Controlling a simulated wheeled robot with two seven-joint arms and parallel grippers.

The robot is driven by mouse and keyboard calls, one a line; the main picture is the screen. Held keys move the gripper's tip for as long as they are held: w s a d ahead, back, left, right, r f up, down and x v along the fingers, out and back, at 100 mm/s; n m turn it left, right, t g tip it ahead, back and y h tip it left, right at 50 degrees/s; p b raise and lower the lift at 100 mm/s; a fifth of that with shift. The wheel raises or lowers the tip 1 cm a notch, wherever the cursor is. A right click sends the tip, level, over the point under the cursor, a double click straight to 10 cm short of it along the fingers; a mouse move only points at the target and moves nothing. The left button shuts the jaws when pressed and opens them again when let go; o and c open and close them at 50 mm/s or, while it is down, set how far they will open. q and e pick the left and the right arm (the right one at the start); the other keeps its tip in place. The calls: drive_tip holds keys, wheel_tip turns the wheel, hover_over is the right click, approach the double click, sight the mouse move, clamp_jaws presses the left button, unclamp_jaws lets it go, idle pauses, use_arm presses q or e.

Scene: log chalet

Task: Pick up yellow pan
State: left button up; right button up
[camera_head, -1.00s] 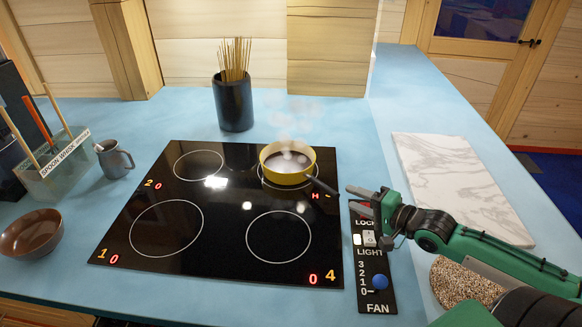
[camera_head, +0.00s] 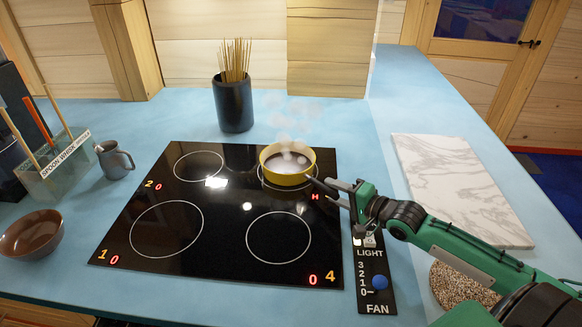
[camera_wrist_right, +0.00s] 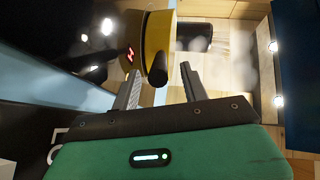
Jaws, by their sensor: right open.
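The yellow pan (camera_head: 288,166) sits upright on the back right ring of the black cooktop (camera_head: 221,252), with steam rising from it. Its dark handle points right and toward me. My right gripper (camera_head: 335,187) is open at the handle's end. In the right wrist view the yellow pan wall (camera_wrist_right: 157,40) is ahead, and the dark handle end (camera_wrist_right: 184,82) shows near and between the fingers of my right gripper (camera_wrist_right: 162,90). I cannot tell whether the fingers touch it. My left gripper is not in view.
A control strip (camera_head: 376,288) lies right of the cooktop, partly under my right arm. A marble board (camera_head: 460,185) and a speckled round mat (camera_head: 462,285) lie further right. A dark skewer holder (camera_head: 234,104), grey mug (camera_head: 115,160) and brown bowl (camera_head: 31,233) stand back and left.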

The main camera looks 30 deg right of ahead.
sight(324, 187)
drive_tip(key=x, duration=0.3)
drive_tip(key=shift+w, duration=0.15)
drive_tip(key=shift+w+a+f, duration=0.1)
drive_tip(key=shift+w+a, duration=0.1)
drive_tip(key=shift+w, duration=0.1)
drive_tip(key=shift+c, duration=0.3)
